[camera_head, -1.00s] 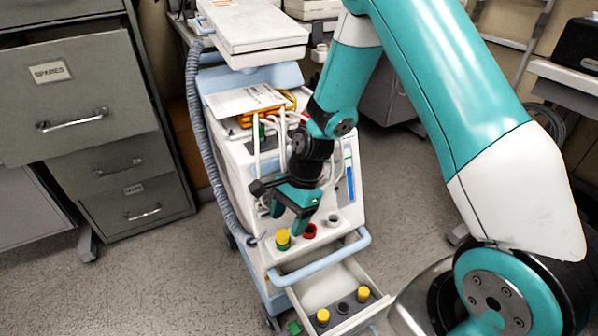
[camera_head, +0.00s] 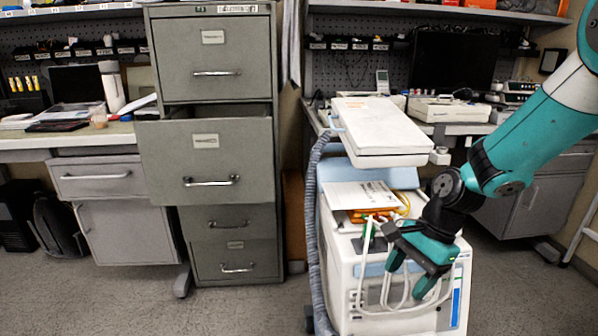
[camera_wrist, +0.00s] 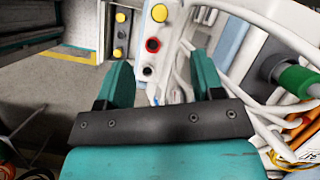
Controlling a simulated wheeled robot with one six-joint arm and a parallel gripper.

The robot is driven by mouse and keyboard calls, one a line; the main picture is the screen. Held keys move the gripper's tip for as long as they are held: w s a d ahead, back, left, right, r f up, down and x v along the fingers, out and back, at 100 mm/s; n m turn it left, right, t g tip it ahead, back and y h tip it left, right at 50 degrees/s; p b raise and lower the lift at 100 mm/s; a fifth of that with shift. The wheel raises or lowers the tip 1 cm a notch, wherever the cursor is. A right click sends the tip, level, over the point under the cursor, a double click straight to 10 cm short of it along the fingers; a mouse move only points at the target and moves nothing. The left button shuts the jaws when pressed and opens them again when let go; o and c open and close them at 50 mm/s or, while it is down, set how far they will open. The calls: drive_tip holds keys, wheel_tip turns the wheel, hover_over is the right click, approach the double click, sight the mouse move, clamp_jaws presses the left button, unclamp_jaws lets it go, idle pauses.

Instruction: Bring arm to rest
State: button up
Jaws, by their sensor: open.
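My gripper (camera_head: 422,272), teal and black, hangs in front of the upper face of the white infusion pump cart (camera_head: 342,262). In the wrist view my gripper (camera_wrist: 160,78) shows two teal fingers spread apart with nothing between them. Beyond the fingers are a red-ringed socket (camera_wrist: 153,45), a yellow cap (camera_wrist: 160,12) and a black socket (camera_wrist: 147,71) on the cart. White tubes run close beside the right finger. In the head view the arm comes in from the right edge, bent at the elbow; the cart's lower part is out of frame.
A grey filing cabinet (camera_head: 205,148) stands left of the cart with one drawer pulled out. Loose white tubes (camera_head: 388,300) hang on the cart front. A workbench (camera_head: 465,128) with equipment lies behind. The floor (camera_head: 90,300) at the front left is clear.

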drive_tip(key=s+a+r+n, duration=0.5)
drive_tip(key=s+r+n, duration=0.2)
drive_tip(key=s+n, duration=0.3)
drive_tip(key=s+a+r+n, duration=0.4)
drive_tip(key=s+r+n, duration=0.3)
drive_tip(key=s+n, duration=0.35)
wheel_tip(320, 180, up, 17)
drive_tip(key=w+p, duration=0.1)
drive_tip(key=p, duration=1.6)
drive_tip(key=shift+a+t+p, duration=0.2)
drive_tip(key=shift+t+p, duration=0.1)
drive_tip(key=shift+t, duration=0.1)
drive_tip(key=shift+r, duration=0.1)
